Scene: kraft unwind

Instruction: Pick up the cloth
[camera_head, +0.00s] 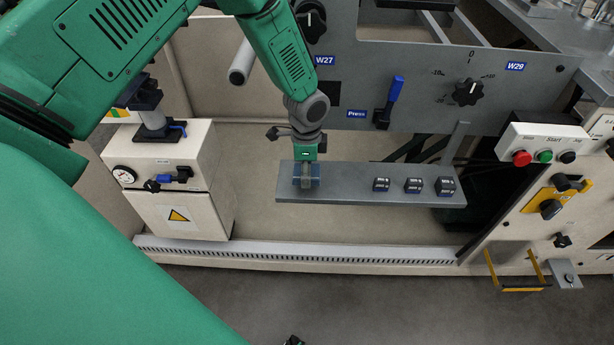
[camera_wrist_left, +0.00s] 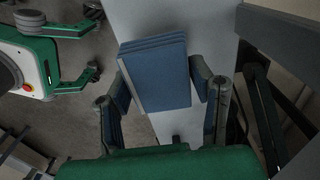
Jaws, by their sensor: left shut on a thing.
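The cloth (camera_wrist_left: 162,82) is a blue folded stack with layered edges, seen in the left wrist view between my left gripper's two fingers. In the head view it is a small blue-grey block (camera_head: 314,183) at the left end of a grey shelf (camera_head: 345,194). My left gripper (camera_head: 306,173) points straight down over it, and its fingers (camera_wrist_left: 163,85) are shut on the cloth's two sides. The fingers partly cover the cloth in the head view. I cannot tell whether it still touches the shelf.
Several small dark labelled blocks (camera_head: 413,185) stand on the shelf to the right. A grey machine panel (camera_head: 430,95) with a blue-handled lever (camera_head: 395,90) rises behind. A cream box (camera_head: 172,195) stands left, and a button box (camera_head: 545,148) sits right.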

